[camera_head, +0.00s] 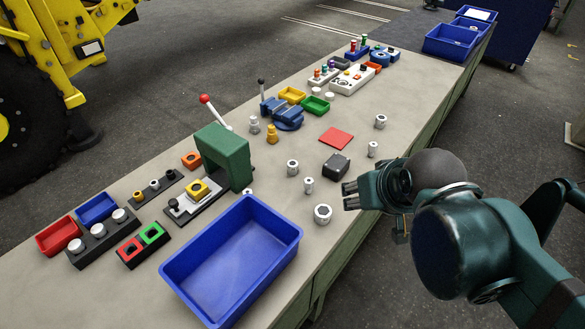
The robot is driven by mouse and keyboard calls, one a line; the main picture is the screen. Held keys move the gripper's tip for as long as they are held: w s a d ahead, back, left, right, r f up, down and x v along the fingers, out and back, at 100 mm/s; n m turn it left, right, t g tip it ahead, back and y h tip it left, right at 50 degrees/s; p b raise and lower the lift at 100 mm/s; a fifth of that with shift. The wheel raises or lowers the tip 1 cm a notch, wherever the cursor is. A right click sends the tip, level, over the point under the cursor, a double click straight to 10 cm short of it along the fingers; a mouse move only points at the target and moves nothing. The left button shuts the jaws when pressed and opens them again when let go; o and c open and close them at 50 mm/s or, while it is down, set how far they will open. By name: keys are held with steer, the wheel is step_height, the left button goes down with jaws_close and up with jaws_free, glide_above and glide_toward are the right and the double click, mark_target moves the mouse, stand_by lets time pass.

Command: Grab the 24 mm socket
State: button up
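Several silver sockets stand on the workbench (345,110). A larger one (322,214) is nearest my gripper, with a slimmer one (309,185) and another wide one (292,167) behind it. Two more, one slim (373,149) and one wide (380,121), stand further back near the right edge. I cannot read any size marks, so I cannot tell which is the 24 mm one. My gripper (348,196) is over the bench's right edge, to the right of the larger socket and apart from it. Its fingers point left; their gap is too unclear to judge. I see nothing held.
A large blue bin (285,226) stands at the front. A dark box (336,167) and a red pad (337,138) lie behind my gripper. A green press (224,157) with a red-knobbed lever and a blue vise (285,115) rise on the left.

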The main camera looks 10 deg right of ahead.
steer(key=w, duration=0.1)
steer(key=n+g+p, duration=0.7)
steer(key=n+p, duration=0.5)
steer(key=n, duration=0.3)
glide_above(292, 164)
steer(key=f, duration=1)
steer(key=shift+s+d, duration=0.1)
steer(key=shift+d, duration=0.1)
steer(key=shift+a+f+n, duration=0.15)
steer(key=shift+f+n, duration=0.25)
steer(key=shift+f, duration=0.1)
steer(key=shift+f, duration=1.3)
steer(key=shift+f, duration=0.1)
